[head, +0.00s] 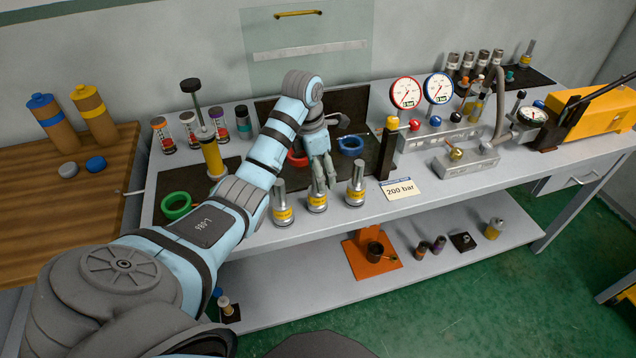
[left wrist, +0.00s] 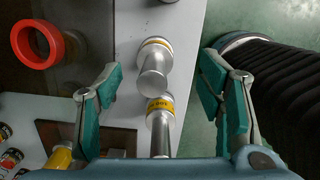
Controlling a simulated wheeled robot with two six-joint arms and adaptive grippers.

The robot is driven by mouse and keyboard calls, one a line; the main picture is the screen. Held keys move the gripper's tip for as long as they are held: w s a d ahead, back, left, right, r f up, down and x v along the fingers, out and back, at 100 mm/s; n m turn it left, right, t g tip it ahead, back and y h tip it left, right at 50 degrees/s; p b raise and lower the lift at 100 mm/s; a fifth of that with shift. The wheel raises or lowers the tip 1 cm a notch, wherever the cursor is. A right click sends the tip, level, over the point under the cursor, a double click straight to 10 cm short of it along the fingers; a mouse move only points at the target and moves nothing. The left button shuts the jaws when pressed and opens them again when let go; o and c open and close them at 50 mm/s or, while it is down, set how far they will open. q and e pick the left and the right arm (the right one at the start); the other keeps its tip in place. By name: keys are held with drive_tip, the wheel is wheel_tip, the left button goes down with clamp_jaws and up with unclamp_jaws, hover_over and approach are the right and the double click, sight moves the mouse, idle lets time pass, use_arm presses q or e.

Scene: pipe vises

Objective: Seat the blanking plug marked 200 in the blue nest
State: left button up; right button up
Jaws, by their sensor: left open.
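Three metal plugs with yellow labelled bands stand upright along the bench's front edge: left plug (head: 283,208), middle plug (head: 317,197) and right plug (head: 355,188). Their marks are too small to read in the head view. The blue nest (head: 351,146), a ring, lies behind the right plug on a dark mat. My left gripper (head: 326,184) points down near the middle plug, open and empty. In the left wrist view its open fingers (left wrist: 160,95) flank two plugs, one at centre (left wrist: 153,62) and one below (left wrist: 160,110), without visible contact. My right gripper is not in view.
A red ring (head: 297,158) is partly hidden behind my left arm; a green ring (head: 176,205) lies left. A 200 bar card (head: 399,190) lies right of the plugs. A dark post (head: 388,152), gauges (head: 405,93) and valve block (head: 465,160) stand right.

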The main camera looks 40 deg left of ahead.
use_arm(q)
drive_tip(key=f, duration=0.1)
drive_tip(key=f+b, duration=0.1)
drive_tip(key=f, duration=0.1)
drive_tip(key=f+b, duration=0.1)
drive_tip(key=shift+w+a+f, duration=0.15)
drive_tip(key=shift+a+f, duration=0.1)
drive_tip(key=shift+f, duration=0.1)
wheel_tip(320, 180, down, 2)
drive_tip(key=shift+f, duration=0.2)
drive_tip(key=shift+w, duration=0.1)
drive_tip(key=c, duration=1.4)
clamp_jaws()
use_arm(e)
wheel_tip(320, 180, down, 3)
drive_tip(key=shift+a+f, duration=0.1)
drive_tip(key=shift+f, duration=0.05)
use_arm(q)
drive_tip(key=shift+r, duration=0.15)
